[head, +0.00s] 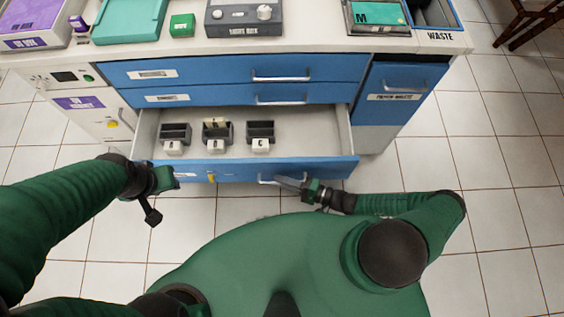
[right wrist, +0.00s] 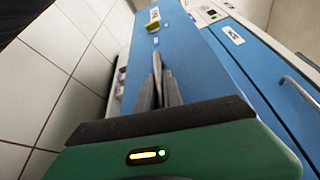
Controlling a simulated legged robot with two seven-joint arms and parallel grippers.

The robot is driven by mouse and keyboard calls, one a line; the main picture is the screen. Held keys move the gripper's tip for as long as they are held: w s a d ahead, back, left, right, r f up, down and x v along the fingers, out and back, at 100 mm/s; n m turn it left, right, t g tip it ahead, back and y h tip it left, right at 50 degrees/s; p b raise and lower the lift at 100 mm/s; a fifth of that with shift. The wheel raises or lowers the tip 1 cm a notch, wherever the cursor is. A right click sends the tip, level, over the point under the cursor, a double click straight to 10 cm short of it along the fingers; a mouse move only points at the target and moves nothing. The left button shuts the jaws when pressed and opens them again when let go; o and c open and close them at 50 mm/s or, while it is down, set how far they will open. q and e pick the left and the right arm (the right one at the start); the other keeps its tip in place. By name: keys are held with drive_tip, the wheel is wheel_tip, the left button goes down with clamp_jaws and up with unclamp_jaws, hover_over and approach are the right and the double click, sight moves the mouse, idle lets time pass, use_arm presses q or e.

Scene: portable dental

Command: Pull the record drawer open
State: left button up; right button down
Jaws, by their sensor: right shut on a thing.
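The record drawer (head: 335,171) is the bottom blue drawer of the cabinet and stands open, pulled well out toward me in the head view. Inside it are several dark holders with white labels, one with a yellow piece. My right gripper (head: 290,183) is shut on the drawer's handle (head: 266,181) at its front.
Two shut blue drawers (head: 210,72) are above the open one. A blue waste door (head: 400,82) is at the right. The white counter (head: 190,48) carries a teal tray (head: 130,18), a green box (head: 182,25) and a grey box (head: 245,20). Tiled floor is clear at the right.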

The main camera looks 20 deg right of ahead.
drive_tip(key=s+a+p, duration=0.2)
drive_tip(key=s, duration=0.7)
drive_tip(key=shift+s+a+f, duration=0.15)
drive_tip(key=shift+a+f, duration=0.05)
drive_tip(key=shift+a, duration=0.05)
drive_tip(key=c, duration=1.6)
unclamp_jaws()
drive_tip(key=shift+o, duration=0.5)
drive_tip(key=shift+r, duration=0.1)
drive_tip(key=v, duration=1.7)
